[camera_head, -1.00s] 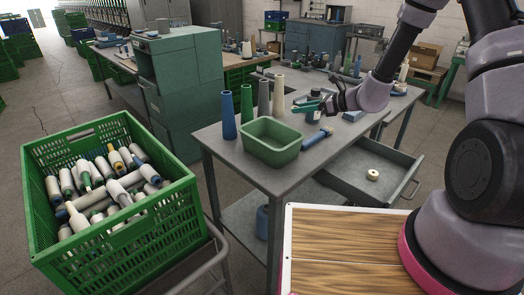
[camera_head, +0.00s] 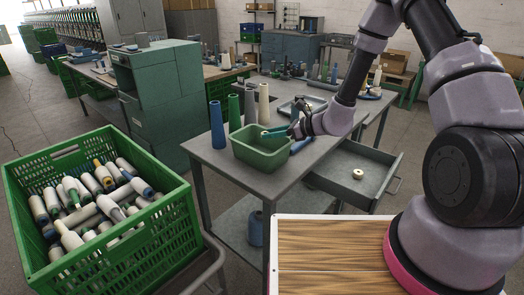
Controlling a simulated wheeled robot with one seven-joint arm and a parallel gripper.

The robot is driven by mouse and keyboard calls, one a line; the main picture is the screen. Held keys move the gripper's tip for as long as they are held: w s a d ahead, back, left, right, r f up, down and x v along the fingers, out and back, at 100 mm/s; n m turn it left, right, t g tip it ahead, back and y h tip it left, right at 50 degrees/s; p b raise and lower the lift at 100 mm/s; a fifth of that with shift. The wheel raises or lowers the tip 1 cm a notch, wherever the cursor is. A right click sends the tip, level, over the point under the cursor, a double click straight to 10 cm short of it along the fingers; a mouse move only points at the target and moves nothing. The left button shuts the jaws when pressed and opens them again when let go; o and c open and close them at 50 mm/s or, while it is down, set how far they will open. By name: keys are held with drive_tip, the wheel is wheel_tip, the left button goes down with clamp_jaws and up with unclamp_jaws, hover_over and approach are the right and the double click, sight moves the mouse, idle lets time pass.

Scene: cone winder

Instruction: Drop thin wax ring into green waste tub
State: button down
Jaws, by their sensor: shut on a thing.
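The green waste tub (camera_head: 262,158) stands open on the grey workbench, near its left front edge. My gripper (camera_head: 272,132) reaches in from the right, with its teal fingers over the right part of the tub's opening. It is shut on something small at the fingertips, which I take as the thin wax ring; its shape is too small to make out. The tub's floor is mostly hidden by its front wall. A cream ring (camera_head: 358,174) lies in the open drawer (camera_head: 349,186) below the bench top; I cannot tell how thick it is.
A blue cone (camera_head: 217,125), a green cone (camera_head: 234,112), a grey cone (camera_head: 250,104) and a cream cone (camera_head: 263,103) stand behind and left of the tub. A green crate (camera_head: 120,250) of bobbins is at the front left. A blue tool (camera_head: 301,145) lies right of the tub.

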drive_tip(key=shift+f, duration=0.1)
drive_tip(key=shift+c, duration=2.1)
unclamp_jaws()
drive_tip(key=shift+d, duration=0.1)
drive_tip(key=v, duration=1)
drive_tip(key=shift+d, duration=0.3)
drive_tip(key=shift+s, duration=0.15)
